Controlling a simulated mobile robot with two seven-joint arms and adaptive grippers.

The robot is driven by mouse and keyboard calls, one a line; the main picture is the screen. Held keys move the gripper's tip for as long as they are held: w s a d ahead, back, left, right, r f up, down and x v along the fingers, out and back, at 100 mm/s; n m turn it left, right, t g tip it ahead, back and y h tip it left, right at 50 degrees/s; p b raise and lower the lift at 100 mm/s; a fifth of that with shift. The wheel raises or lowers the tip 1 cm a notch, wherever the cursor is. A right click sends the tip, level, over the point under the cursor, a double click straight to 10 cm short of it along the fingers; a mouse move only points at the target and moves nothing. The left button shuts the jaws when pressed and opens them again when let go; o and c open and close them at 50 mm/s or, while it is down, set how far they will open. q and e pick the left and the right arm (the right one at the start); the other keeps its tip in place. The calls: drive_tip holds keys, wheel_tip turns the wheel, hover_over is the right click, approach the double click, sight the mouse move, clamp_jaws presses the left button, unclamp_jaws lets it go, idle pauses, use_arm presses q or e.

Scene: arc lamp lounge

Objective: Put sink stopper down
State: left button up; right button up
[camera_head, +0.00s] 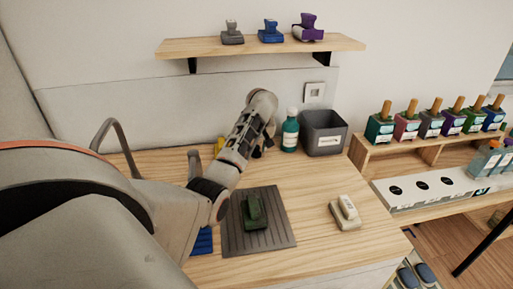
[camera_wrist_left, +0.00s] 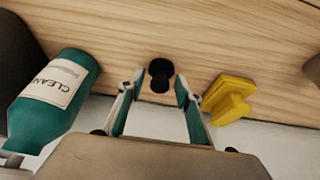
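The sink stopper, a small black knob-shaped piece (camera_wrist_left: 160,72), shows in the left wrist view between the tips of my left gripper (camera_wrist_left: 157,84). A gap shows on both sides of it, so the fingers are open around or just short of it and do not appear to grip it. It seems to stand on the wooden counter (camera_wrist_left: 215,45). In the head view my left gripper (camera_head: 262,148) is low at the back of the counter, left of the green bottle, and its fingers are mostly hidden by the arm. My right gripper is not in view.
A green cleaner bottle (camera_head: 290,132) and grey bin (camera_head: 324,133) stand to the right. A yellow block-like item (camera_wrist_left: 229,98) is close to the fingers. A grey mat (camera_head: 280,225) holds a dark green brush (camera_head: 254,211). A beige brush (camera_head: 346,212) lies farther right.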

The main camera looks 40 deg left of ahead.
use_arm(q)
drive_tip(key=shift+d+r, duration=0.15)
drive_tip(key=shift+r, duration=0.4)
drive_tip(key=v, duration=1.1)
drive_tip(key=shift+s, duration=0.2)
